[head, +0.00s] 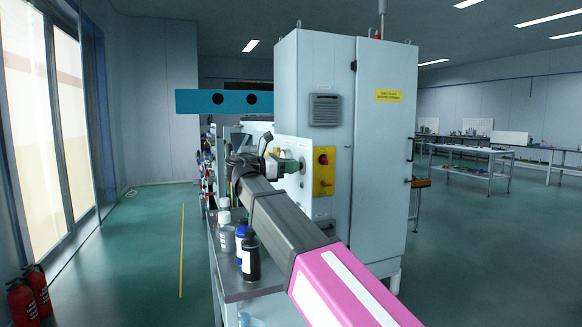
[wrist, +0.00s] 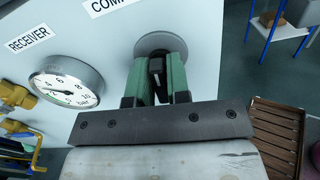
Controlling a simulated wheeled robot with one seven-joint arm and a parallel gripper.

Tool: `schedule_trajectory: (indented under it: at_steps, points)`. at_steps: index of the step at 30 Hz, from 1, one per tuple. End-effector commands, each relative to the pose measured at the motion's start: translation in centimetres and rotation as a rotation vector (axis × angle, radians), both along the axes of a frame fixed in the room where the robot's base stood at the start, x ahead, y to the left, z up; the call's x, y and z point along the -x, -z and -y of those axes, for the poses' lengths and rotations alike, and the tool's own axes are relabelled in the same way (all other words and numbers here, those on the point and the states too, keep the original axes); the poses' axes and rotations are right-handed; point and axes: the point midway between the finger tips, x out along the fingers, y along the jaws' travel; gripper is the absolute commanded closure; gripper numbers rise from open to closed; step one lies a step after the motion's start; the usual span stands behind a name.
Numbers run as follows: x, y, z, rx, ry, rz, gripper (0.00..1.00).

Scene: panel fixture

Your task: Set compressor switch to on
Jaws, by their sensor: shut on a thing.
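The compressor switch (wrist: 156,66) is a dark knob on a round grey disc, on a pale panel (wrist: 190,18). In the wrist view it sits under a partly cut-off label that starts "COM". My gripper (wrist: 158,80) has green fingers, one on each side of the knob, and is shut on it. The knob looks roughly upright in the wrist view; its on and off marks cannot be made out. In the head view my gripper (head: 288,165) is at the face of the panel (head: 293,186), and my arm hides the switch.
A pressure gauge (wrist: 67,85) with brass fittings is left of the switch, under a "RECEIVER" label. A yellow plate with a red knob (head: 323,160) is close by on the right. Bottles (head: 249,255) stand on the bench below my arm. A tall grey cabinet (head: 322,60) stands behind.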

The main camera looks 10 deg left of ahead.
Motion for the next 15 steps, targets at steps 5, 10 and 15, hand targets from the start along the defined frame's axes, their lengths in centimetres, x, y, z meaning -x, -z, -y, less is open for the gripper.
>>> schedule_trajectory:
  at_steps: [5, 10, 15]
  points:
    - [0.08, 0.02, 0.05, -0.072, 0.000, 0.117, 1.00]
    - [0.15, 0.05, 0.09, -0.155, 0.000, 0.253, 1.00]
    - [0.21, 0.09, 0.13, -0.239, 0.000, 0.390, 1.00]
